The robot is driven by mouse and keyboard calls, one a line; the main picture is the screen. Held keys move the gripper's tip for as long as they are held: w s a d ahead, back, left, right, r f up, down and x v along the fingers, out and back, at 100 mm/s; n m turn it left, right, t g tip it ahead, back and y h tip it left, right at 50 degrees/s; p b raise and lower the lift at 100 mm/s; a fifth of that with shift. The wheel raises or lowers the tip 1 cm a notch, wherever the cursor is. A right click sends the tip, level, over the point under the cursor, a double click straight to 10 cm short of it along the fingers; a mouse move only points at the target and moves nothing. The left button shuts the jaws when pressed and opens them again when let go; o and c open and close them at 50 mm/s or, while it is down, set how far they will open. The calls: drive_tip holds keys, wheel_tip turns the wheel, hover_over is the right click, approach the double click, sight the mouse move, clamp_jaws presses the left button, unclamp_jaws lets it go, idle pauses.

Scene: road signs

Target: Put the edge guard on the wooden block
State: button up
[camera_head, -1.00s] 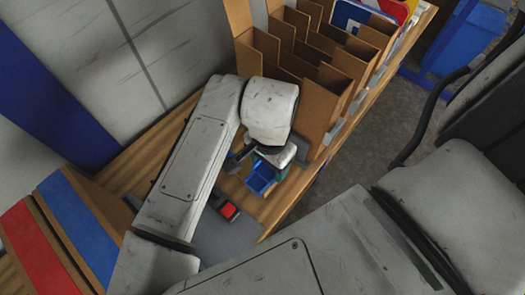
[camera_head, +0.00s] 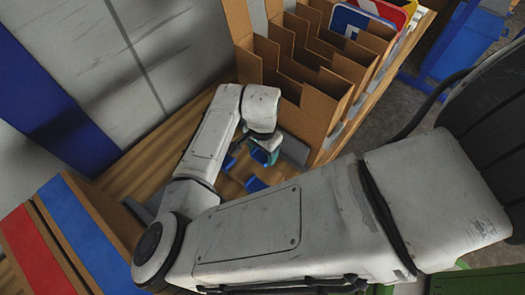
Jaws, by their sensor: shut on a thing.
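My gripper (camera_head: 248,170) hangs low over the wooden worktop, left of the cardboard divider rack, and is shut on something. My wrist mostly hides its jaws. Two small blue parts show below the wrist, one at the left (camera_head: 229,162) and one lower down (camera_head: 256,184). I cannot tell which of these belong to my gripper and which to the held thing, or make out the edge guard's shape. I cannot pick out the wooden block with certainty.
The cardboard rack (camera_head: 318,90) stands close right of my gripper, with signs (camera_head: 365,22) in its far slots. Cardboard boxes with red (camera_head: 38,245) and blue (camera_head: 78,225) faces stand at the lower left. A grey wall panel rises behind the worktop (camera_head: 150,165).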

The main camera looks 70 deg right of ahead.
sight(263, 156)
drive_tip(key=shift+f, duration=0.3)
drive_tip(key=shift+f, duration=0.1)
drive_tip(key=shift+f, duration=0.45)
drive_tip(key=shift+f+b, duration=0.1)
drive_tip(key=shift+b, duration=0.2)
drive_tip(key=o, duration=1.1)
drive_tip(key=shift+c, duration=0.2)
wheel_tip(263, 156, up, 13)
drive_tip(key=p, duration=0.1)
drive_tip(key=shift+p, duration=0.3)
